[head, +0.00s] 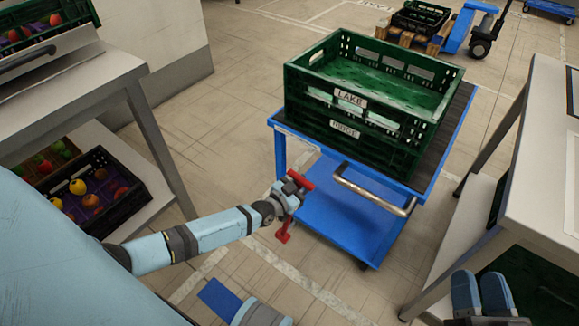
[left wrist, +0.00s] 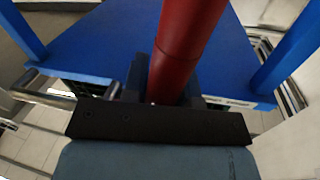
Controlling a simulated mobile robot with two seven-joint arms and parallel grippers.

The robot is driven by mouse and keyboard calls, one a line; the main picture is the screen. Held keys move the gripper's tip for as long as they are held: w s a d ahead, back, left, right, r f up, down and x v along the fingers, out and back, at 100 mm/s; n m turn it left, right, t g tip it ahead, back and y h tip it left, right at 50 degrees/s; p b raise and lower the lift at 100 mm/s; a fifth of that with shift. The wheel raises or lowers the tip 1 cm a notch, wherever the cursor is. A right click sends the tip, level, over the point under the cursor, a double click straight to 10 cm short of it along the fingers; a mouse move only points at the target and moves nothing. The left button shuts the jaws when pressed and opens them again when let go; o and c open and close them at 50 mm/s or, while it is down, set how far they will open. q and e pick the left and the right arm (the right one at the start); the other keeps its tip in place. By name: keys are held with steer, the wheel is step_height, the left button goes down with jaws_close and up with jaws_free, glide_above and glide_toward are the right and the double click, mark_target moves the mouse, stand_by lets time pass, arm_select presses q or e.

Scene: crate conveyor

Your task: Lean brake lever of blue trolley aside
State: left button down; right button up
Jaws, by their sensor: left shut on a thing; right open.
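The blue trolley (head: 350,205) stands in the middle of the head view, with a metal push handle (head: 372,195) at its near end. Its red brake lever (head: 300,180) is at the trolley's near left corner; a red lower part (head: 283,233) shows below. My left gripper (head: 291,192) is shut on the lever's upper part. In the left wrist view the red lever (left wrist: 184,50) rises between the jaws, with the blue trolley deck (left wrist: 110,45) behind. The jaws hide part of the lever. My right gripper (head: 481,293) is open and empty at the bottom right, away from the trolley.
Two stacked green crates, the upper labelled LAKE (head: 350,98), the lower RIDGE (head: 345,132), sit on the trolley. A shelf table with fruit crates (head: 120,204) is at left, a white-topped table (head: 545,150) at right.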

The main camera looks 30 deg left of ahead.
arm_select(q)
steer(key=shift+m, duration=0.7)
steer(key=d, duration=0.1)
steer(key=d+f+p, duration=0.1)
steer(key=d, duration=0.3)
steer(key=shift+s+d+f, duration=0.15)
steer(key=shift+s+f, duration=0.1)
steer(key=shift+s, duration=0.05)
arm_select(e)
steer(key=shift+d+r+h, duration=0.15)
steer(key=shift+d+h, duration=0.1)
steer(key=shift+h, duration=0.05)
arm_select(q)
steer(key=c, duration=0.9)
jaws_free()
steer(key=shift+d, duration=0.2)
arm_select(e)
steer(key=shift+d, duration=0.15)
arm_select(q)
steer(key=shift+a, duration=0.15)
steer(key=p+v, duration=0.4)
steer(key=v, duration=0.9)
steer(key=shift+s+r, duration=0.25)
steer(key=shift+s, duration=0.1)
arm_select(e)
step_height(320, 180, down, 7)
steer(key=d+g+h, duration=0.2)
steer(key=g+h, duration=0.1)
steer(key=shift+s+d, duration=0.25)
steer(key=shift+d, duration=0.05)
